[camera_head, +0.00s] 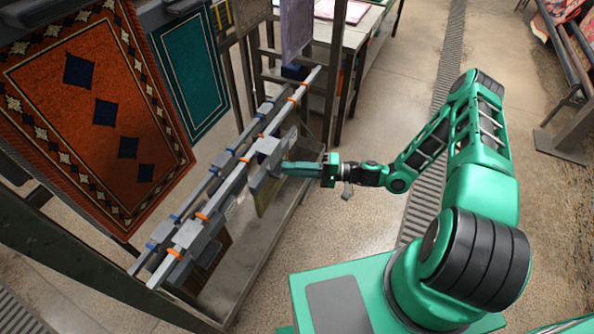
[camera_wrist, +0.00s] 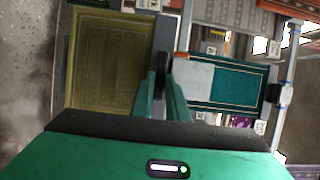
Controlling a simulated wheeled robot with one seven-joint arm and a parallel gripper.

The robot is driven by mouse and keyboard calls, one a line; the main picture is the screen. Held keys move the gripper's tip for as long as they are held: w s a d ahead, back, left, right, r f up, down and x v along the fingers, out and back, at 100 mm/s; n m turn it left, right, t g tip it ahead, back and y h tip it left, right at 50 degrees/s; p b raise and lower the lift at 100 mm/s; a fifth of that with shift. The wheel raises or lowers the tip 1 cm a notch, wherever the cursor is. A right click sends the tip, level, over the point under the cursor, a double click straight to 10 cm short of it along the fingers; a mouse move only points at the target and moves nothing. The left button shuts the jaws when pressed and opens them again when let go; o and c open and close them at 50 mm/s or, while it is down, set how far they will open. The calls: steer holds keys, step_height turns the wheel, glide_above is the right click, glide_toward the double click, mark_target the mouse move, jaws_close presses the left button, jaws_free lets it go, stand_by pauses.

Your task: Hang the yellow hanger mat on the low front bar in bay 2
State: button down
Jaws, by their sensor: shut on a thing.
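The yellow hanger mat (camera_head: 266,192) hangs upright below a grey hanger head, about midway along the low front bar (camera_head: 235,180), which has orange collars. My gripper (camera_head: 287,166) reaches in from the right and is shut on the hanger. In the wrist view the yellow mat (camera_wrist: 108,62) fills the left side, and my gripper fingers (camera_wrist: 162,88) are closed on a grey part beside it. The hanger head overlaps the front bar in the head view; I cannot tell whether it rests on it or is just above it.
A back bar (camera_head: 225,160) with blue collars runs behind the front bar. A grey hanger with a dark red mat (camera_head: 215,248) is at the near end. A large orange rug (camera_head: 95,110) and a teal rug (camera_head: 192,72) hang behind.

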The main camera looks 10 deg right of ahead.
mark_target(276, 163)
steer(key=shift+w+a, duration=0.9)
steer(key=shift+a, duration=0.25)
steer(key=shift+w+a, duration=0.85)
steer(key=shift+a, duration=0.3)
steer(key=shift+f, duration=1.4)
